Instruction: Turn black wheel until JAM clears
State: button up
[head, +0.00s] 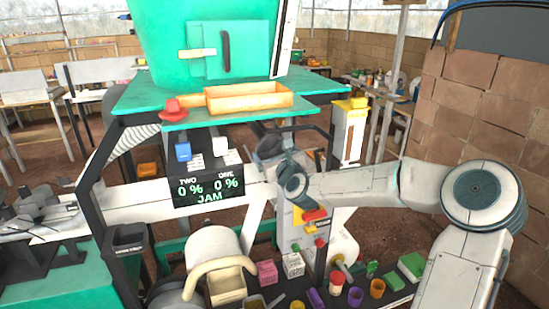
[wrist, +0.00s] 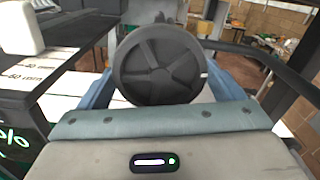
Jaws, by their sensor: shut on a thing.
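The black wheel (wrist: 158,62) is a spoked dark disc with a small white mark on its right rim, seen face-on in the wrist view. My gripper (wrist: 158,82) has one blue-grey finger on each side of the wheel and is shut on it. In the head view my gripper (head: 272,163) reaches the machine's front from the right, and the wheel (head: 268,147) shows dark and partly hidden behind it. The black display (head: 208,190) reads TWO 0 %, ONE 0 % and JAM in green.
An orange tray (head: 248,97) and a red knob (head: 173,107) sit on the green shelf above. A blue block (head: 183,151) and a white block (head: 220,145) are above the display. Several small coloured items stand along the bottom. A brick wall (head: 490,110) is at right.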

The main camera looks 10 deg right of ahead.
jog(key=n+b, duration=0.1)
jog(key=n, duration=0.2)
jog(key=n+b, duration=0.2)
jog(key=n, duration=0.1)
jog(key=shift+f+n, duration=0.2)
jog(key=shift+n, duration=0.2)
jog(key=n+b, duration=0.3)
jog(key=n, duration=0.2)
jog(key=shift+r+n+b, duration=0.1)
jog(key=shift+n+b, duration=0.35)
jog(key=shift+n, duration=0.65)
jog(key=o, duration=0.8)
jog(key=shift+r, duration=0.1)
jog(key=shift+s, duration=0.1)
